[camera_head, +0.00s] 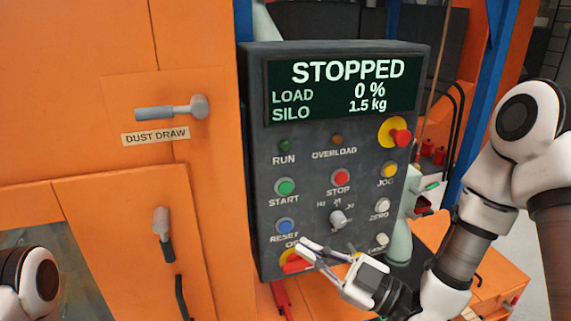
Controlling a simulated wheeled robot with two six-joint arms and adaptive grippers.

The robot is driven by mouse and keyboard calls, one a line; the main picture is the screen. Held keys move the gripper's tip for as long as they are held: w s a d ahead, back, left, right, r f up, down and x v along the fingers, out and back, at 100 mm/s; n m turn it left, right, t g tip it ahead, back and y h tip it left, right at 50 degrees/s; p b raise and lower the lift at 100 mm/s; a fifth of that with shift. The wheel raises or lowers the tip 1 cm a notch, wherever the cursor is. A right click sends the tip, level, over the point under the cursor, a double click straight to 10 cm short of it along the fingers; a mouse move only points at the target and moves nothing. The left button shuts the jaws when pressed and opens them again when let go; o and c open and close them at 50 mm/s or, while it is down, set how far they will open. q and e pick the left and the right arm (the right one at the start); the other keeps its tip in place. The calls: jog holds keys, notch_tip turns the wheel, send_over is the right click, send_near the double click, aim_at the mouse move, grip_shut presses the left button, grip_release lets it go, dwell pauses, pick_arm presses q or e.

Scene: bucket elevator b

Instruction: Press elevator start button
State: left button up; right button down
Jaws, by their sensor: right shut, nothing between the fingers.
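The dark grey control panel (258,150) stands upright in the middle of the view. Its screen (338,84) reads STOPPED, LOAD 0 %, SILO 1.5 kg. The green START button (286,187) is at the panel's left, above the blue RESET button (285,226) and left of the red STOP button (341,177). My right gripper (304,254) is shut and empty, with its tips before the panel's lower left, below RESET. It partly hides a red and yellow control (292,264) there; contact cannot be told. My left gripper is out of view; only part of my left arm shows at lower left.
A red mushroom knob on a yellow base (397,135) sits at the panel's upper right. A selector knob (338,219) and white buttons are near my right gripper. Orange cabinet doors with a DUST DRAW handle (170,110) stand at left. START has clear space before it.

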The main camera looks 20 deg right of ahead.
aim_at(294, 198)
notch_tip(294, 198, up, 5)
pick_arm(q)
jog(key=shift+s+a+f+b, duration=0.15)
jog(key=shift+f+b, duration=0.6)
jog(key=shift+b, duration=0.5)
pick_arm(e)
jog(key=shift+w+a+f, duration=0.1)
jog(key=shift+w, duration=4.15)
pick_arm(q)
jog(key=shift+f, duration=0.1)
pick_arm(e)
jog(key=shift+n, duration=0.3)
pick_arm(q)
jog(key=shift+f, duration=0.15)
pick_arm(e)
jog(key=shift+w, duration=0.4)
